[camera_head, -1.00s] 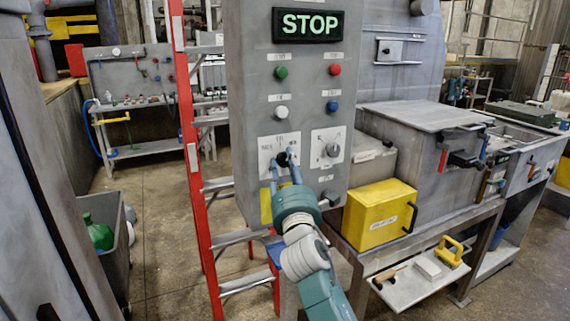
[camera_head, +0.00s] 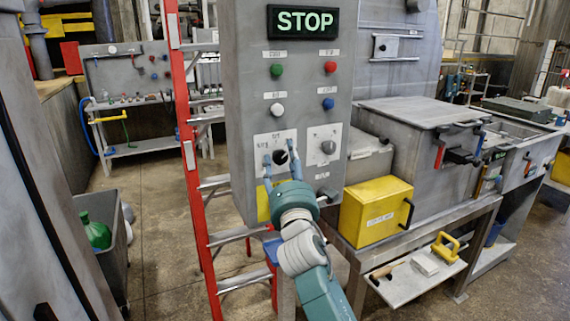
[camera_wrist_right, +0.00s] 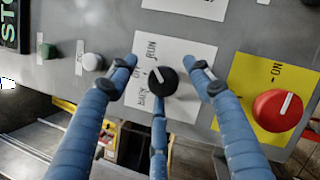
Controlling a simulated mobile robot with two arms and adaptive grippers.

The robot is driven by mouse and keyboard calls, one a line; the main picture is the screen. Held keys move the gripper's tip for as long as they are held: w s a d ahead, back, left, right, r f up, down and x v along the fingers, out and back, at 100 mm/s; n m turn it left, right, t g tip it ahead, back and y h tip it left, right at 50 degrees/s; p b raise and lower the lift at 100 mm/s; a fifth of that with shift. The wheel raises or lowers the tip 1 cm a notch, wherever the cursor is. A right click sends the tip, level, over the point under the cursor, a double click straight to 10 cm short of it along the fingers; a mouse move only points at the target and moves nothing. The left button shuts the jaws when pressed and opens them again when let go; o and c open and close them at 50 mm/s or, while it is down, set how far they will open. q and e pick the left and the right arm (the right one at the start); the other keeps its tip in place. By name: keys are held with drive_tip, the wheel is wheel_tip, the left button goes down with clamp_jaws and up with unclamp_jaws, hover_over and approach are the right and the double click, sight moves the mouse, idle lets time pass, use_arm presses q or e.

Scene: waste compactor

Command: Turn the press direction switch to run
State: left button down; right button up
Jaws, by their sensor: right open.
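The press direction switch (camera_head: 281,157) is a black round knob on a white plate, low on the grey control panel (camera_head: 240,100). In the right wrist view the knob (camera_wrist_right: 163,82) has a white mark pointing up and left, towards the side with the RUN and OFF labels; I cannot tell which label it meets. The BACK label lies lower left. My right gripper (camera_head: 279,158) is open, its blue fingers spread on both sides of the knob and apart from it. In the wrist view the gripper (camera_wrist_right: 161,72) frames the knob, with a third finger below. My left gripper is not in view.
A lit STOP sign (camera_head: 302,21) tops the panel. Another dial (camera_head: 327,146) sits right of the switch. A red knob on yellow (camera_wrist_right: 278,110) is close to the right finger. A red ladder (camera_head: 186,130) stands left; a yellow box (camera_head: 375,212) sits right.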

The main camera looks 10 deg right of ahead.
drive_tip(key=shift+s+a+f, duration=0.1)
drive_tip(key=shift+s+f, duration=0.05)
drive_tip(key=shift+s, duration=0.1)
drive_tip(key=v, duration=1.1)
drive_tip(key=shift+s, duration=0.2)
